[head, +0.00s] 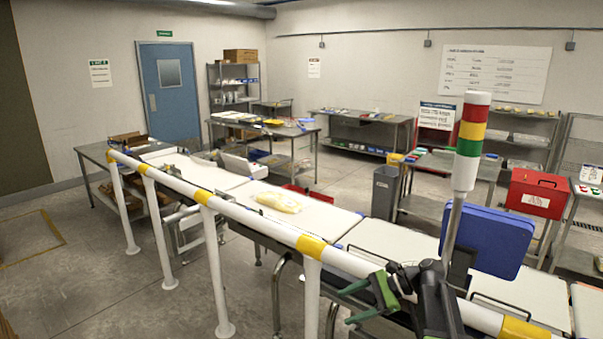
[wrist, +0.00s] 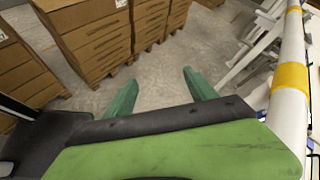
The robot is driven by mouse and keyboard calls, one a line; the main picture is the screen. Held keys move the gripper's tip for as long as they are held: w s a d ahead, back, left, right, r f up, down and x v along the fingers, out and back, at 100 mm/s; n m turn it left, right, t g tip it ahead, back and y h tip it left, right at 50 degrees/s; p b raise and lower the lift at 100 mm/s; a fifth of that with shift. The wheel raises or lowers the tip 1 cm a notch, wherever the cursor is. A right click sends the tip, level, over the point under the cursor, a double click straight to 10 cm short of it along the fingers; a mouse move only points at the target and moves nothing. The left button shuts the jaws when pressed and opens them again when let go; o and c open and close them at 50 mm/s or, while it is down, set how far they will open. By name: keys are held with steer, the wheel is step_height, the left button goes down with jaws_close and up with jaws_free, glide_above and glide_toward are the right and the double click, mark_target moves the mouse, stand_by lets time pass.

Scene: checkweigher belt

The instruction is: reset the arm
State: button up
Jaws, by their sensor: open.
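My gripper (head: 349,303) shows at the lower right in the head view, with its green fingers pointing left. It is close to the white and yellow guard rail (head: 258,232), and I cannot tell whether it touches it. In the wrist view my gripper (wrist: 158,82) has its two green fingers spread apart with bare concrete floor between them. Nothing is held. My dark arm runs down out of the head view at the bottom right.
A yellow package (head: 278,202) lies on the white belt (head: 318,217) behind the rail. A signal tower (head: 469,145) and a blue box (head: 487,240) stand near my arm. Stacked cardboard boxes (wrist: 92,38) stand beyond my fingers.

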steer(key=s+a+f+n+g+h, duration=0.2)
steer(key=s+a+f+n+h, duration=0.45)
steer(key=s+a+f, duration=0.2)
steer(key=s+d+f+n+t+h, duration=0.1)
steer(key=s+d+f+n+h, duration=0.1)
steer(key=d+n+h, duration=0.3)
steer(key=d+f+n, duration=0.1)
steer(key=d+n, duration=0.2)
steer(key=d, duration=0.2)
steer(key=shift+s+d, duration=0.15)
steer(key=shift+d, duration=0.05)
